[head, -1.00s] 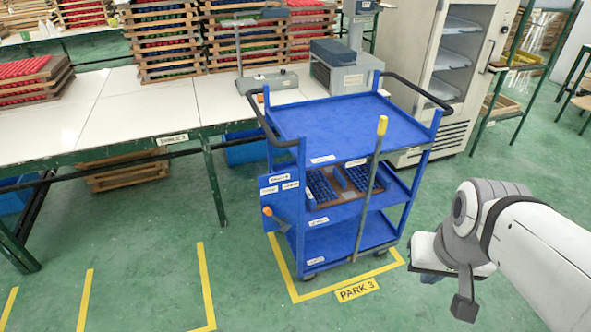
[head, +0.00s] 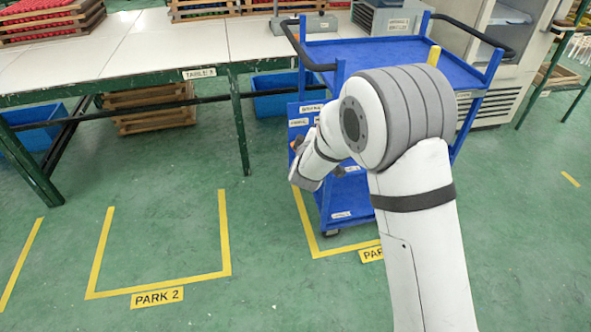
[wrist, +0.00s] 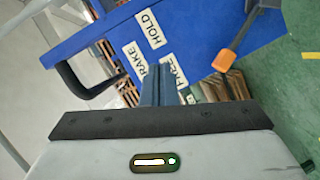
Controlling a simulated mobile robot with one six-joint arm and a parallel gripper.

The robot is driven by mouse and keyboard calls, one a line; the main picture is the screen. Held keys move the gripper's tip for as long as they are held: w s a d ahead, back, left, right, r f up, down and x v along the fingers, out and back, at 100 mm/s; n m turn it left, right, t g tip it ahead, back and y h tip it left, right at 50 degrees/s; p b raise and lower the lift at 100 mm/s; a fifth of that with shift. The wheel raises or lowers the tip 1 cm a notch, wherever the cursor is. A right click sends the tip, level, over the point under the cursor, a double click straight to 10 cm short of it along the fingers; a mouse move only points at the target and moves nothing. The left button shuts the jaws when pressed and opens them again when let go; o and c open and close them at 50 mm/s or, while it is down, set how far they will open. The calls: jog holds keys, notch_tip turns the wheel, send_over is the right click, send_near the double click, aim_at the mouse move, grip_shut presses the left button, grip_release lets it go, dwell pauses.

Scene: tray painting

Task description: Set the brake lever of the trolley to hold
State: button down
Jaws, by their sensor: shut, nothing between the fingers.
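The blue trolley (head: 375,50) stands beside the table, partly hidden by my arm in the head view. Its blue side panel (wrist: 200,30) fills the top of the wrist view. White labels there read HOLD (wrist: 150,29), BRAKE (wrist: 133,58) and FREE (wrist: 174,71), the last two partly covered. The brake lever (wrist: 225,60) is a dark bar with an orange end. Its end lies nearer the FREE label than the HOLD label. My gripper (wrist: 158,80) is shut and empty in front of the panel, apart from the lever in the picture.
A long white-topped table (head: 150,50) stands left of the trolley, with blue bins (head: 285,95) and wooden trays (head: 150,110) under it. A yellow floor outline marked PARK 2 (head: 157,298) is empty.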

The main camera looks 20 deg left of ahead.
jog(key=s+a+f+n+t+h+b, duration=0.1)
jog(key=s+a+f+n+t+b, duration=0.2)
jog(key=f, duration=0.6)
jog(key=s+a+f+n+t+h+b, duration=0.1)
jog(key=s+a+f+n+t+b, duration=0.2)
jog(key=s+a+f, duration=0.3)
notch_tip(320, 180, down, 4)
jog(key=shift+a+f+n, duration=0.1)
jog(key=shift+a+n, duration=0.05)
jog(key=shift+n, duration=0.45)
jog(key=w+d+r+b, duration=0.1)
jog(key=w+r, duration=0.1)
jog(key=w, duration=0.4)
jog(key=w+d+r+b, duration=0.1)
jog(key=w+r, duration=0.1)
jog(key=w, duration=0.4)
jog(key=shift+r, duration=0.4)
jog(key=shift+s, duration=0.1)
